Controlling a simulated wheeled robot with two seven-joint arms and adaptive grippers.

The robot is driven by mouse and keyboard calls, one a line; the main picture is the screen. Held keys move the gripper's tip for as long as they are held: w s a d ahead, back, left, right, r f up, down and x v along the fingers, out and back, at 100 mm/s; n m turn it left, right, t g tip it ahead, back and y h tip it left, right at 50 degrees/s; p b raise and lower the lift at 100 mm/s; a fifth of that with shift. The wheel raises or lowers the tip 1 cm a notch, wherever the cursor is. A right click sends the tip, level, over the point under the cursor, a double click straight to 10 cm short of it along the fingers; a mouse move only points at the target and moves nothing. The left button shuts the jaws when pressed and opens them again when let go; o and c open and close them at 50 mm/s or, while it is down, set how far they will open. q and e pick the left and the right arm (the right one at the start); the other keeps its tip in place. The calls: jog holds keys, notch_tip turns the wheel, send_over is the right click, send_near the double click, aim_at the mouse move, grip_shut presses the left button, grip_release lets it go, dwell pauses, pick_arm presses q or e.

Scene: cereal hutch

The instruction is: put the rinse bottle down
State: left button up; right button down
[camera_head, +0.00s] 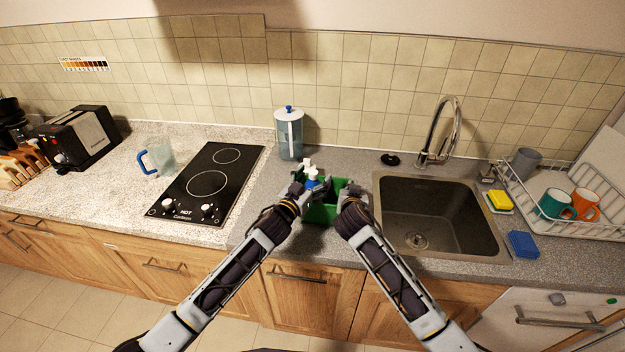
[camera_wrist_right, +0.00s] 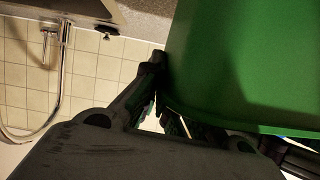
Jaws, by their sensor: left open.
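A bottle with a white pump top and a blue part (camera_head: 312,182), apparently the rinse bottle, stands in the green caddy (camera_head: 322,213) on the counter between hob and sink. Its lower part is hidden by the caddy and my left gripper. My left gripper (camera_head: 299,191) is open at the caddy's left side, close to the bottle; contact cannot be told. My right gripper (camera_head: 349,192) is at the caddy's right side. In the right wrist view the green caddy wall (camera_wrist_right: 240,60) fills the upper right, close against the dark fingers (camera_wrist_right: 172,112); whether they grip it is unclear.
The sink (camera_head: 440,212) with its tall tap (camera_head: 447,130) lies right of the caddy. A clear jug with a blue knob (camera_head: 289,135) stands behind it. The black hob (camera_head: 208,184) is to the left. A yellow sponge (camera_head: 499,200) and a dish rack (camera_head: 540,215) are farther right.

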pick_arm(q)
jog(key=shift+r, duration=0.1)
jog(key=shift+r, duration=0.55)
jog(key=v, duration=1.2)
dwell(0.3)
pick_arm(e)
jog(key=c, duration=2.2)
grip_release()
jog(key=o, duration=0.6)
jog(key=shift+o, duration=0.2)
jog(key=shift+s, duration=0.1)
jog(key=v, duration=1.1)
jog(key=shift+s+r, duration=0.25)
jog(key=shift+s, duration=0.1)
